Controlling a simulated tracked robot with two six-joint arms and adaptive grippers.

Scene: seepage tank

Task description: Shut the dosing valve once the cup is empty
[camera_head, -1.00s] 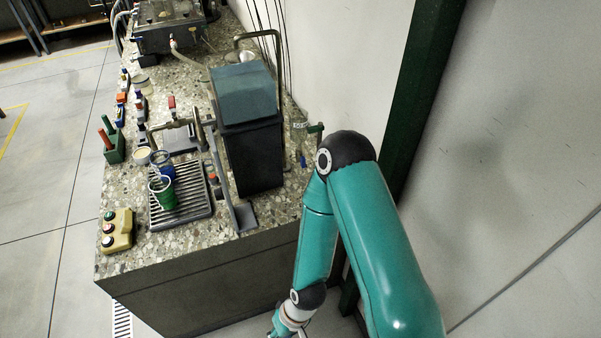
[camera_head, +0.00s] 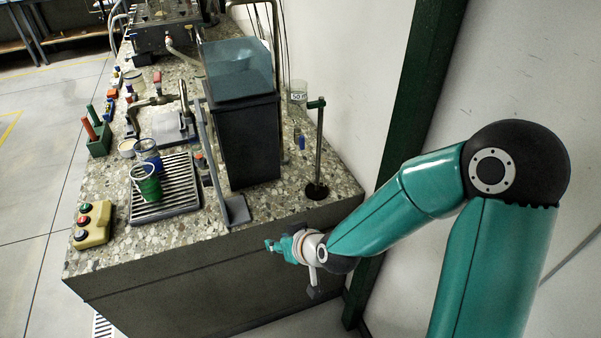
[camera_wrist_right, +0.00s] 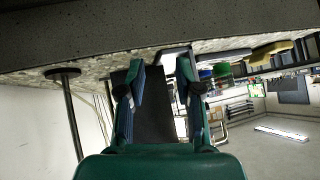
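A clear cup (camera_head: 298,92) with a "50" label hangs on a green clamp stand (camera_head: 319,150) at the bench's right corner. A small blue piece (camera_head: 301,142), apparently the dosing valve's handle, shows below it; its setting and the cup's contents are too small to tell. My right gripper (camera_head: 270,246) is in front of the bench's front face, apart from the stand. In the right wrist view the right gripper (camera_wrist_right: 162,68) has its fingers apart with nothing between them. My left gripper is not in view.
A dark tank (camera_head: 246,140) stands left of the clamp stand. A yellow button box (camera_head: 92,224) sits at the front left. A green post (camera_head: 400,130) rises behind my right arm.

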